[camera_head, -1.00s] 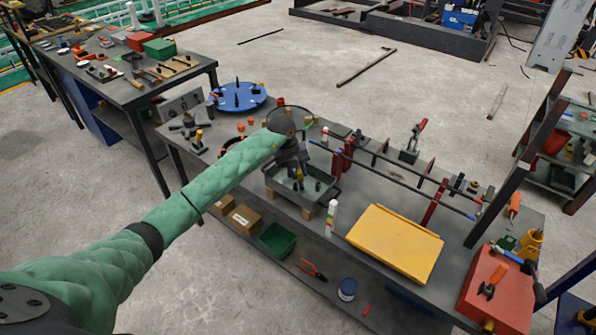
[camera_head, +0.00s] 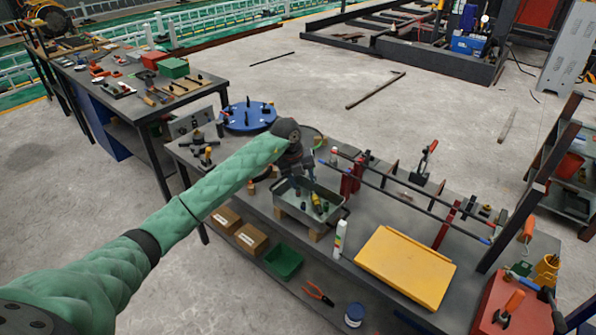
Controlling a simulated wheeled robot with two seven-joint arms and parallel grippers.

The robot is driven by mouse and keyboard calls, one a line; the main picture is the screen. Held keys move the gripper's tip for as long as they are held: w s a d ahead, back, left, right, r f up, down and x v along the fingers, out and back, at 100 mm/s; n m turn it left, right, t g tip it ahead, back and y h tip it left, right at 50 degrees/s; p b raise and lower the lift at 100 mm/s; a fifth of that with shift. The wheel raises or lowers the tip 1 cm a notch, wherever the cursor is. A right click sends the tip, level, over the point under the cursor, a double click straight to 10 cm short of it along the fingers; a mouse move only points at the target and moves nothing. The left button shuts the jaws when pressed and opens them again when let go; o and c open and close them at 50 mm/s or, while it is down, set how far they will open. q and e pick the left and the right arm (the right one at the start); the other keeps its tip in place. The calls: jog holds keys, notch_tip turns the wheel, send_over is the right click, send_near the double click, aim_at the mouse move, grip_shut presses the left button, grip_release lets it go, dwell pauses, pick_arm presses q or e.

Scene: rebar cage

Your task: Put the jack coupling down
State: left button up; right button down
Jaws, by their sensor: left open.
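My left arm reaches in from the left, and its gripper (camera_head: 300,175) hangs by the back left edge of a grey metal tray (camera_head: 331,223) on the workbench. The jaws are open and look small and partly hidden behind the wrist. Several small dark and yellowish parts (camera_head: 318,202) lie in the tray, below and to the right of the gripper. The jack coupling may be among them, but they are too small to tell apart. My right gripper is not in view.
A white tube (camera_head: 340,238) stands in front of the tray, and a yellow panel (camera_head: 405,266) lies to its right. A rack of long bars on red posts (camera_head: 352,172) runs behind. A blue round plate (camera_head: 248,117) sits at the back left. The lower shelf holds a green bin (camera_head: 284,261).

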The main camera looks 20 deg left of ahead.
pick_arm(q)
jog(key=b+v, duration=0.2)
jog(key=v, duration=0.4)
jog(key=shift+r, duration=0.4)
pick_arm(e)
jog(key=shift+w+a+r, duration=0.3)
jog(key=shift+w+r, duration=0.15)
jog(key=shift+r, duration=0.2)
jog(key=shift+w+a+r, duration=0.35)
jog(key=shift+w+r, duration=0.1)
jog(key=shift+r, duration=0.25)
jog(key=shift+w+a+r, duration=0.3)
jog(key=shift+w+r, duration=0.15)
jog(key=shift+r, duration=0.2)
